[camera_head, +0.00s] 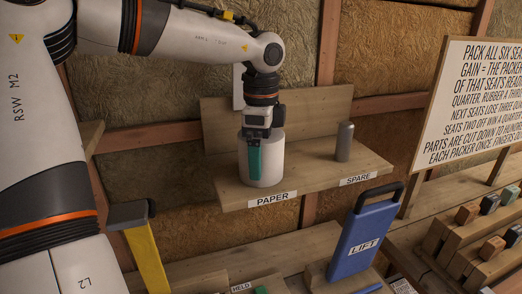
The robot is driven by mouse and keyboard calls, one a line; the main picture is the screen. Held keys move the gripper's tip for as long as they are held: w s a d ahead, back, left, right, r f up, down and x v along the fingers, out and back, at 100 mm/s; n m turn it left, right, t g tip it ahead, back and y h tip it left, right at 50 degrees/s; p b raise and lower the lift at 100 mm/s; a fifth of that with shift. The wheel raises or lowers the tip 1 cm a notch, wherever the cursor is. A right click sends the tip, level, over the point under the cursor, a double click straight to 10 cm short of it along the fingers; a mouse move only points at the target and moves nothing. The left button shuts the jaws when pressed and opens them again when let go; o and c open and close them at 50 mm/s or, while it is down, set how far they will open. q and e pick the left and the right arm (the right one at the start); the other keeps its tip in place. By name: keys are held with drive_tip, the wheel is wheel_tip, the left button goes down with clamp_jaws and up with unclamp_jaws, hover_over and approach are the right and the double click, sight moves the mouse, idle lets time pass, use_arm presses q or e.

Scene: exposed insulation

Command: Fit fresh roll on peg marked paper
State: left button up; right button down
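A white roll (270,160) stands upright on the wooden shelf (310,178), behind the label PAPER (272,199). No peg shows at that place; the roll and my gripper cover it. My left gripper (254,158) points down at the roll, with one green finger against or just in front of the roll's near side. The other finger is hidden, so I cannot tell if it grips. A bare grey round-topped peg (345,142) stands on the shelf's right part, behind the label SPARE (358,179). My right gripper is not in view.
A blue LIFT panel (364,238) with a black handle stands below the shelf's right end. A yellow post (147,258) with a dark top is at lower left. Several small blocks sit on wooden rails at right, below a sign (472,100). The shelf between roll and peg is clear.

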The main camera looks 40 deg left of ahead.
use_arm(q)
wheel_tip(320, 180, up, 12)
idle(0.6)
idle(0.9)
